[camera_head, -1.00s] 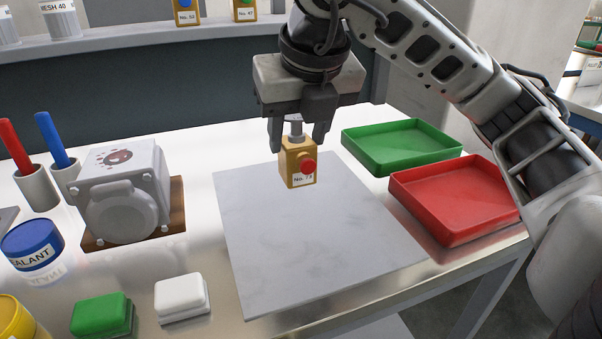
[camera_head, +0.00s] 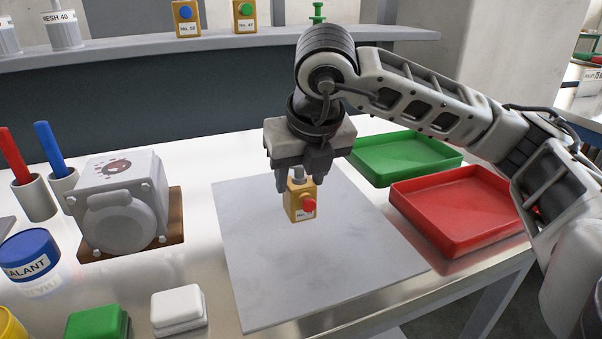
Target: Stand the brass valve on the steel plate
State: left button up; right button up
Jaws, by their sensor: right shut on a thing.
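The brass valve (camera_head: 295,206) is a small yellow-brown block with a red knob on its front, a white label and a grey stem on top. My right gripper (camera_head: 297,183) is shut on the stem and holds the valve upright. The valve shows over the steel plate (camera_head: 310,270), a flat grey square on the bench. I cannot tell whether its base touches the plate. My left gripper is not in view.
A green tray (camera_head: 440,155) and a red tray (camera_head: 437,231) lie right of the plate. A grey housing (camera_head: 125,205) on a wooden base stands left. White (camera_head: 178,308) and green (camera_head: 97,321) blocks lie front left. Other yellow valves (camera_head: 187,20) stand on the back shelf.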

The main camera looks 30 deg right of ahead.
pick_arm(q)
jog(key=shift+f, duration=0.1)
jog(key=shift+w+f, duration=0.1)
pick_arm(e)
jog(key=o, duration=1.3)
jog(key=shift+r, duration=0.3)
pick_arm(q)
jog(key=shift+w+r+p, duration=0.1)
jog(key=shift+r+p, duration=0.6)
jog(key=shift+p, duration=0.6)
pick_arm(e)
jog(key=shift+v, duration=5.75)
jog(key=shift+s, duration=0.1)
